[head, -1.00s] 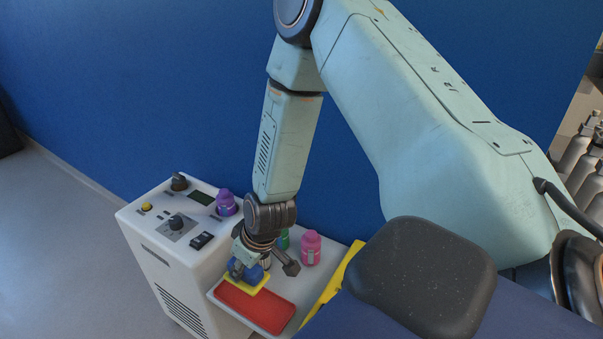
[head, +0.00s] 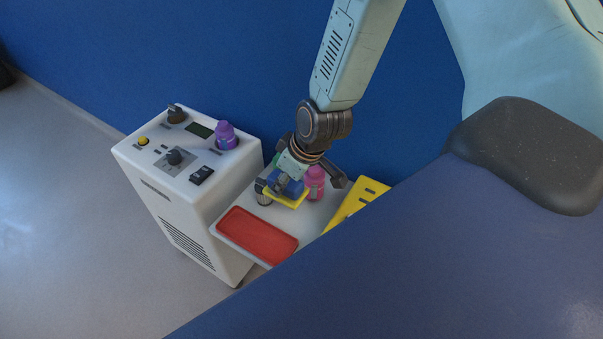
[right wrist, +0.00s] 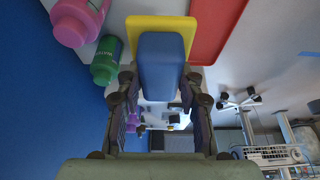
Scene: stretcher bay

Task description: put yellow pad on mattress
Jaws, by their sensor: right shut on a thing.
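The yellow pad (head: 296,201) is a flat plate with a blue block (head: 289,184) as a grip on top. My right gripper (head: 284,182) is shut on this block and holds the pad over the white shelf. In the right wrist view the blue block (right wrist: 161,62) sits between the fingers, with the yellow plate (right wrist: 143,22) behind it. The mattress (head: 420,265) is the wide dark blue surface at lower right, apart from the pad. My left gripper is not in view.
A red tray (head: 257,235) lies on the white shelf (head: 318,214). A pink bottle (head: 314,182) stands close to the pad; a green bottle (right wrist: 105,60) is beside it. A yellow slotted board (head: 357,200) stands between shelf and mattress. A black headrest (head: 530,150) is on the mattress.

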